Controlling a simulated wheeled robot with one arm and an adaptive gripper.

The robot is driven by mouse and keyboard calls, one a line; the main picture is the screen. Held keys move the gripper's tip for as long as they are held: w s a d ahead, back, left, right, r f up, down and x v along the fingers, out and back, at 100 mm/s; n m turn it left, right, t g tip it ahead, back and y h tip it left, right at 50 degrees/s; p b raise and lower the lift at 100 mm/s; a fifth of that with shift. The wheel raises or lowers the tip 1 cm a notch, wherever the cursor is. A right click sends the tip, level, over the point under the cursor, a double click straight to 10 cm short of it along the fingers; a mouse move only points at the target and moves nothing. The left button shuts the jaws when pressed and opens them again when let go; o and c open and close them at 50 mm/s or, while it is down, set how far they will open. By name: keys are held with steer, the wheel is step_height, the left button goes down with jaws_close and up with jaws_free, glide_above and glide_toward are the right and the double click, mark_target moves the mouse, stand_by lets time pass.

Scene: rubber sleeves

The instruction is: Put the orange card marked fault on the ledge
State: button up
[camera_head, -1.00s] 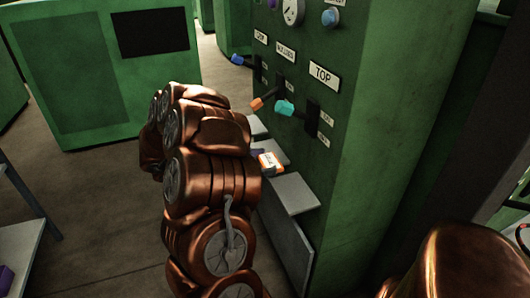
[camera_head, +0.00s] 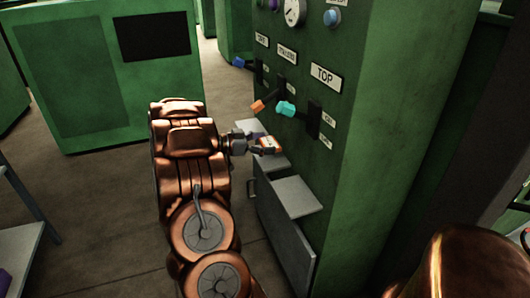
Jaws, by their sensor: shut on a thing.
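The orange card (camera_head: 268,146) with a white label is at the front of the green cabinet; its lettering is too small to read. My gripper (camera_head: 252,144) reaches it from the left and is shut on it. Grey ledges stick out from the cabinet below the levers: a near one (camera_head: 291,196) is bare, and a farther one (camera_head: 274,161) lies below and behind the card. I cannot tell whether the card touches that ledge. The fingers are small and partly hidden by the card.
The green cabinet (camera_head: 375,150) carries a blue lever (camera_head: 239,62), an orange lever (camera_head: 258,106) and a teal lever (camera_head: 286,108) just above the ledges. A gauge (camera_head: 294,12) is higher up. A grey shelf (camera_head: 18,250) stands at the left. Floor is clear between.

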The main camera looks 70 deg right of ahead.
steer(key=shift+d+f+b, duration=0.15)
steer(key=shift+f+b, duration=0.45)
steer(key=shift+f, duration=1.1)
steer(key=shift+f, duration=0.1)
steer(key=o, duration=0.9)
